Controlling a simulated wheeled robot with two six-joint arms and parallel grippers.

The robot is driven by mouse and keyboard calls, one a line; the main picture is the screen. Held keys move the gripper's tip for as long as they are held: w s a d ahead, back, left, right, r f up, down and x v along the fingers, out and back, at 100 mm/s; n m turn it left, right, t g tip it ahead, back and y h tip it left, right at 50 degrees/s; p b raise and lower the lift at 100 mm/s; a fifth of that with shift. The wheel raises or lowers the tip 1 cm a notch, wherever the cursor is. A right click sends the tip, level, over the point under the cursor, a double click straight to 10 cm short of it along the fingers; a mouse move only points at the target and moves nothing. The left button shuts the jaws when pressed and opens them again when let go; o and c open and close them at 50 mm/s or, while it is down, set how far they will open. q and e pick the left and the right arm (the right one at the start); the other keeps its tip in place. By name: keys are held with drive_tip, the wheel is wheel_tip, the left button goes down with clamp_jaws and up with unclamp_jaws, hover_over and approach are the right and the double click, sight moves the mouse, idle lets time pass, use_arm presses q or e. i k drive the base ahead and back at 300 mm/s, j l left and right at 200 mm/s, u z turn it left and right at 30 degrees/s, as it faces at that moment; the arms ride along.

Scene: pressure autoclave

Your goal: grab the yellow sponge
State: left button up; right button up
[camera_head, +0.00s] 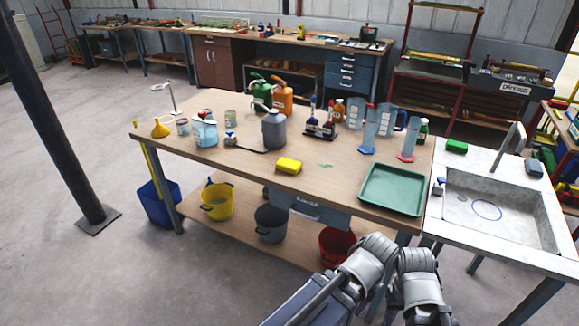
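The yellow sponge (288,166) lies on the wooden table (240,180), near its front edge and left of the green tray. Nothing touches it. Parts of my two arms show at the lower right of centre, in front of the table. No gripper fingers can be made out, and both arms are well apart from the sponge.
A green tray (391,190) lies right of the sponge. A grey canister (274,129) and a bottle rack (320,130) stand behind it. A sink (500,215) with a green sponge (456,146) adjoins at right. Buckets (216,204) stand on the lower shelf.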

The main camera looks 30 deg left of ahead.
sight(291, 166)
drive_tip(key=j+z, duration=0.1)
drive_tip(key=z, duration=0.25)
drive_tip(key=j+z, duration=0.3)
drive_tip(key=j, duration=0.2)
drive_tip(key=k+j+z, duration=0.1)
drive_tip(key=j+z, duration=0.15)
drive_tip(key=j, duration=0.25)
drive_tip(key=k+j, duration=0.1)
drive_tip(key=j, duration=0.35)
drive_tip(key=k+j+z, duration=0.1)
drive_tip(key=j, duration=0.4)
drive_tip(key=k+j, duration=0.1)
drive_tip(key=j, duration=0.35)
drive_tip(key=k+j, duration=0.1)
drive_tip(key=j, duration=0.35)
drive_tip(key=k+j+z, duration=0.1)
drive_tip(key=j, duration=0.35)
drive_tip(key=k+j, duration=0.1)
drive_tip(key=j, duration=0.35)
drive_tip(key=k+j, duration=0.15)
drive_tip(key=j, duration=0.3)
drive_tip(key=k+j+z, duration=0.1)
drive_tip(key=j, duration=0.35)
